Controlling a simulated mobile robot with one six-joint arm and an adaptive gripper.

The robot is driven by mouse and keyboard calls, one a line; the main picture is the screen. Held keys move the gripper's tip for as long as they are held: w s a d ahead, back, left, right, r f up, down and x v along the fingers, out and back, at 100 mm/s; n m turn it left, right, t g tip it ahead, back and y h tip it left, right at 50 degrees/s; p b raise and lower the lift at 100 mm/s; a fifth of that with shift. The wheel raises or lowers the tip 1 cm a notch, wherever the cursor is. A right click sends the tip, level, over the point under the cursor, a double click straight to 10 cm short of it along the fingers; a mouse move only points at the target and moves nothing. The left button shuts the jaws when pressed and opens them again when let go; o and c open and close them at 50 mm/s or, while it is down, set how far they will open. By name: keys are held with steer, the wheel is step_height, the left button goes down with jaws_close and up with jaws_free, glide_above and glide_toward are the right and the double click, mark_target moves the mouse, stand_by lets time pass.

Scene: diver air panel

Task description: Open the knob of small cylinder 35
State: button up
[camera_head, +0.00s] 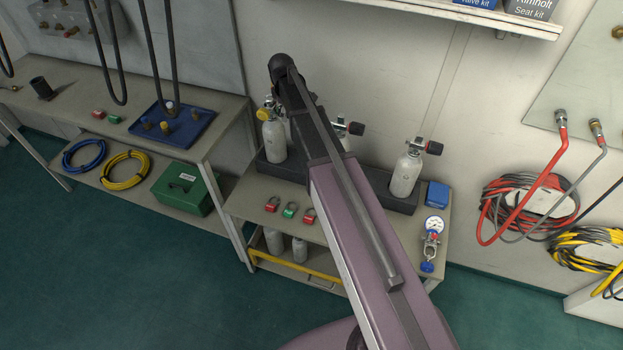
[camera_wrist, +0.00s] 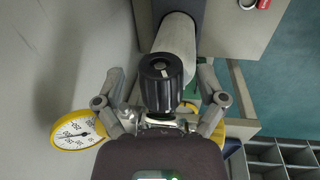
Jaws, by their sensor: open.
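In the wrist view a black ribbed knob (camera_wrist: 161,82) with a pale mark on its face sits between the fingers of my gripper (camera_wrist: 163,92). The fingers are open, one on each side, with a visible gap to the knob. Behind it is the pale body of a small cylinder (camera_wrist: 178,38). A yellow-rimmed gauge (camera_wrist: 78,130) is at the left. In the head view my arm hides the gripper and the knob; the leftmost cylinder (camera_head: 273,141) stands beside the arm's end. No number 35 is legible.
Other small cylinders stand in a dark rack, the right one (camera_head: 405,174) with a black knob (camera_head: 434,148). Red and green padlocks (camera_head: 289,210), a blue box (camera_head: 437,194) and a gauge (camera_head: 435,226) lie on the shelf. Hoses hang at the right wall.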

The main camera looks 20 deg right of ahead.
steer(key=shift+w+d+r+g+y, duration=0.1)
steer(key=shift+w+r+g+y, duration=0.1)
steer(key=shift+g+y, duration=0.5)
step_height(320, 180, up, 2)
steer(key=p, duration=0.2)
steer(key=shift+s+r+p, duration=0.1)
steer(key=shift+s+p, duration=0.05)
steer(key=shift+p, duration=0.2)
step_height(320, 180, up, 12)
steer(key=f+p, duration=0.1)
steer(key=p, duration=1.1)
steer(key=s+f+m+b, duration=0.5)
steer(key=s+f+b, duration=0.3)
steer(key=s, duration=0.6)
steer(key=s+f+m+b, duration=0.5)
steer(key=s+f+b, duration=0.4)
steer(key=s, duration=0.4)
steer(key=shift+s+a+f+m+b, duration=0.3)
steer(key=shift+s+m+b, duration=0.1)
steer(key=shift+b, duration=0.4)
